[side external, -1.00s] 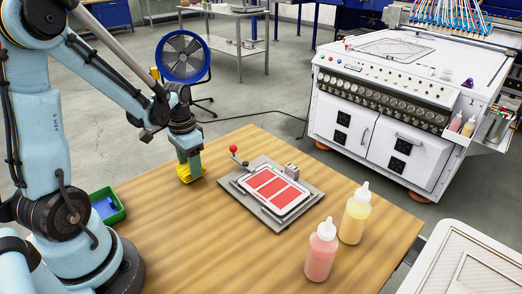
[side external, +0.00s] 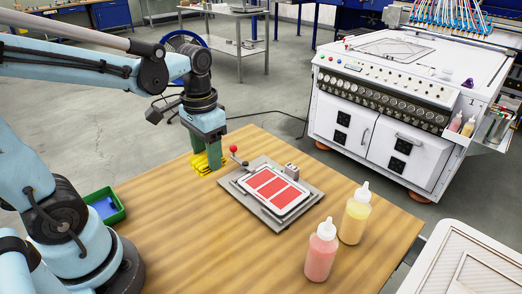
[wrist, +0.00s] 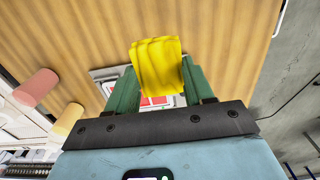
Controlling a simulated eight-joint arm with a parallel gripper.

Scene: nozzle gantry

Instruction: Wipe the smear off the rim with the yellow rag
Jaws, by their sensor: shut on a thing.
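My gripper (side external: 209,150) is shut on the yellow rag (side external: 201,164), left of the plate fixture and just above the wooden table or at its surface; I cannot tell if the rag touches it. In the wrist view the rag (wrist: 158,64) is folded between the green fingers (wrist: 157,85). The white-rimmed tray (side external: 290,209) with red panels sits on the grey base plate (side external: 311,196). The wrist view shows only a little of the tray behind the rag. A smear on the rim is too small to make out.
A red-knobbed lever (side external: 234,149) stands at the fixture's left corner, close to the rag. A pink bottle (side external: 321,255) and a yellow bottle (side external: 355,215) stand at the right. A green bin (side external: 107,206) is at the left. The table's front middle (side external: 220,250) is clear.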

